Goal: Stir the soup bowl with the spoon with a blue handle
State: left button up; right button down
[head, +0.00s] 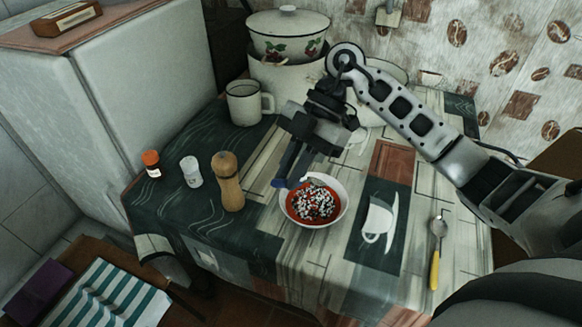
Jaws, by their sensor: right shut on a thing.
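The soup bowl (338,212) is white and stands near the middle of the table, with red soup and many small white and dark pieces in it. My right gripper (291,175) reaches down from the upper right, just behind and left of the bowl. It is shut on the blue-handled spoon (280,183). The spoon's blue end shows at the fingertips. A pale metal part seems to reach over the bowl's back rim, but how deep its tip lies in the soup I cannot tell. My left gripper is not in view.
A spoon with a yellow handle (435,268) lies at the right. A pepper mill (228,183), a white shaker (191,171) and an orange-capped jar (151,163) stand left. A mug (243,104) and lidded enamel pot (288,38) stand behind. The table's front is clear.

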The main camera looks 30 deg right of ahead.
aim_at(291, 219)
jog(key=shift+f+b, duration=0.4)
jog(key=shift+f, duration=0.25)
jog(key=shift+f+b, duration=0.7)
jog(key=shift+b, duration=0.1)
jog(key=shift+f+b, duration=0.6)
jog(key=shift+b, duration=0.1)
jog(key=shift+f, duration=0.25)
jog(key=shift+f+b, duration=0.5)
jog(key=shift+f, duration=0.7)
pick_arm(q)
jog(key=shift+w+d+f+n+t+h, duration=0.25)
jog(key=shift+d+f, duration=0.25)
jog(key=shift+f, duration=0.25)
pick_arm(e)
jog(key=shift+f, duration=0.5)
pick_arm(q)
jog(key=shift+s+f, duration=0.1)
